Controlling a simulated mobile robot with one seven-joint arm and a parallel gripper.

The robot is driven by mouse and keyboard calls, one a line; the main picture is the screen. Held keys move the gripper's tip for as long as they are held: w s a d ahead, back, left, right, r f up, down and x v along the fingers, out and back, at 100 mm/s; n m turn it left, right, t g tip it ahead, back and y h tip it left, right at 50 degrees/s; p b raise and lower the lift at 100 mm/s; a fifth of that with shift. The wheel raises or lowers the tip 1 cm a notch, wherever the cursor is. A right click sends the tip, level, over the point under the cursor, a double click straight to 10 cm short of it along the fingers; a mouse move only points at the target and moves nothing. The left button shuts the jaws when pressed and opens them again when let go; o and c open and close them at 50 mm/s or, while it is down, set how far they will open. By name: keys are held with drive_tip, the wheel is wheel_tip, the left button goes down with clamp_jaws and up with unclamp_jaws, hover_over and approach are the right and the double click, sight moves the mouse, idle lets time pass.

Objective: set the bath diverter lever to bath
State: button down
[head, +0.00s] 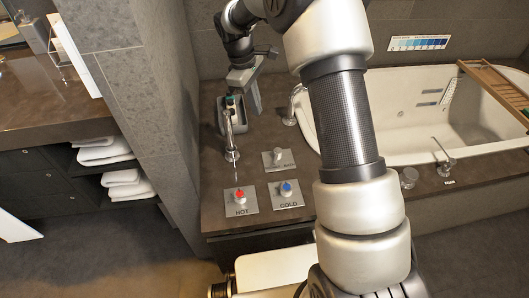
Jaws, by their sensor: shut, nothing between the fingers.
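The diverter (278,154) is a small metal lever on a grey plate, on the dark brown counter left of the tub. The plate has small lettering that seems to include "BATH"; which way the lever is set is too small to tell. My gripper (254,98) is at the back of the counter, above and left of the lever in the picture, apart from it. It looks shut and empty; its fingertips are small and partly confused with things behind. My arm crosses the middle of the view and hides part of the tub's near-left side.
A red HOT knob (239,195) and a blue COLD knob (286,189) sit in front of the diverter. A curved metal spout (230,140) stands left of it, and a tub spout (291,108) behind. The white tub (400,150) is at right. Towels (122,178) lie on a left shelf.

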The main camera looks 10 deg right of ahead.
sight(276, 158)
wheel_tip(276, 158, down, 13)
drive_tip(key=w+a+n+b, duration=0.1)
drive_tip(key=w+b, duration=0.1)
drive_tip(key=shift+w+a+n+g, duration=0.15)
drive_tip(key=shift+a+n+g, duration=0.2)
drive_tip(key=shift+n+g, duration=0.05)
drive_tip(key=b+x, duration=0.3)
drive_tip(key=x, duration=0.7)
drive_tip(key=shift+d+f, duration=0.2)
drive_tip(key=shift+d, duration=0.05)
drive_tip(key=shift+s+d+f, duration=0.1)
drive_tip(key=shift+s+d, duration=0.2)
drive_tip(key=shift+d, duration=0.25)
drive_tip(key=shift+s+d, duration=0.3)
drive_tip(key=shift+d, duration=0.3)
drive_tip(key=shift+s+d+f+b, duration=0.1)
drive_tip(key=shift+s+d+b, duration=0.2)
drive_tip(key=shift+d, duration=0.15)
